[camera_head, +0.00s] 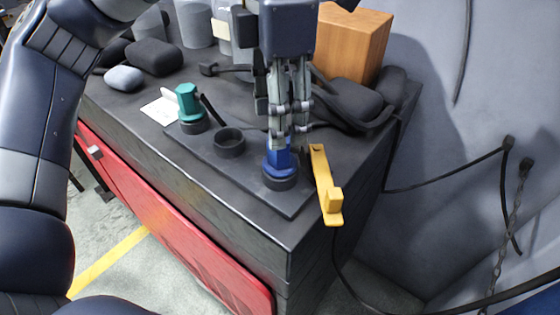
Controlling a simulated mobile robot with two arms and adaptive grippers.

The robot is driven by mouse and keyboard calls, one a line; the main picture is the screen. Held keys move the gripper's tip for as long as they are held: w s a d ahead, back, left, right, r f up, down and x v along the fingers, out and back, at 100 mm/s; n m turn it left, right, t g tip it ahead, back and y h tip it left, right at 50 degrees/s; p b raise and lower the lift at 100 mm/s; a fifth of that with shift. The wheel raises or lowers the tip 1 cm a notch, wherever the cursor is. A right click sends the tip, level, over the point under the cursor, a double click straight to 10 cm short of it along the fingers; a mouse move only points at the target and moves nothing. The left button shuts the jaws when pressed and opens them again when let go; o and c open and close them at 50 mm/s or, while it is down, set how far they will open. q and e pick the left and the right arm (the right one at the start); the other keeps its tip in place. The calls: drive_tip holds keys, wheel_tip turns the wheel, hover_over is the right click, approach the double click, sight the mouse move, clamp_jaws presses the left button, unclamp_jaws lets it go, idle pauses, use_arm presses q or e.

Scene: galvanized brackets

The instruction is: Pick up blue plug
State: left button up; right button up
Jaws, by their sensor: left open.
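The blue plug (280,168) stands upright in a round black socket near the front right corner of a dark plate (230,173) on the black bench top. My left gripper (281,142) points straight down over it. Its fingers are open and come down at the plug's upper part, hiding its top. I cannot tell whether the fingers touch it. My right gripper is not in view.
A teal plug (187,99) stands in another black socket, and an empty black ring (230,141) sits between them. A yellow bracket (325,187) lies at the bench's right edge, close to the gripper. A wooden box (352,40) and cables crowd the back.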

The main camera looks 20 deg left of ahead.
sight(283, 159)
use_arm(q)
drive_tip(key=shift+s+f+p, duration=0.15)
drive_tip(key=shift+f+p, duration=0.05)
drive_tip(key=shift+f, duration=1.3)
drive_tip(key=shift+s+f+p, duration=0.1)
drive_tip(key=shift+f+p, duration=0.1)
drive_tip(key=shift+f, duration=1.25)
clamp_jaws()
